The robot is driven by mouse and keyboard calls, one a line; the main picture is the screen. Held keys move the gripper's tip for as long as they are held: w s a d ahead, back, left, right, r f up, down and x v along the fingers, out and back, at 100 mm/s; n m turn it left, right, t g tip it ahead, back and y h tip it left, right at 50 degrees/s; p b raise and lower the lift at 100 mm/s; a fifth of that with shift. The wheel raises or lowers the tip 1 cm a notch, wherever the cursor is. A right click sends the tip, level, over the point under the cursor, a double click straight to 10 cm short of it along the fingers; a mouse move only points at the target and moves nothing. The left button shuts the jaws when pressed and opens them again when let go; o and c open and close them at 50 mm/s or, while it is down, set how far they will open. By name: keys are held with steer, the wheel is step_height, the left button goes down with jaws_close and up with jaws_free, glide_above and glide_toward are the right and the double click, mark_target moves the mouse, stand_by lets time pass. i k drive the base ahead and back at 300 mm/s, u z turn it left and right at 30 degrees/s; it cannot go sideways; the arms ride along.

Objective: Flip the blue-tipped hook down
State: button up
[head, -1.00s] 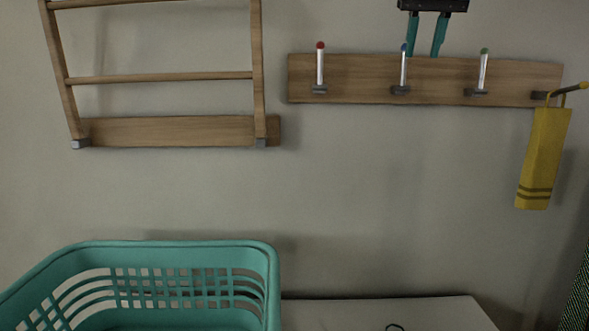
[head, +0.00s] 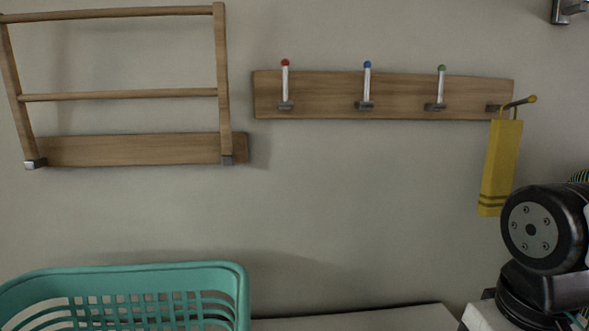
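The blue-tipped hook (head: 366,86) is on a wooden wall board (head: 325,97), between a red-tipped hook (head: 285,86) and a green-tipped hook (head: 439,88). All three stand upright, folded up against the board, with small grey mounts at their lower ends. A yellow-tipped hook (head: 521,102) at the right end is folded down and sticks out, with a yellow cloth (head: 500,166) hanging from it. Part of my arm shows at the lower right.
A wooden rack (head: 119,96) is on the wall at left. A teal basket (head: 150,271) stands at lower left, beside a pale surface (head: 355,319). The wall in front of the hooks is clear.

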mark_target(367, 64)
steer(key=k, duration=0.5)
steer(key=u, duration=1.75)
steer(key=k, duration=0.9)
steer(key=z, duration=1.35)
steer(key=i, duration=1)
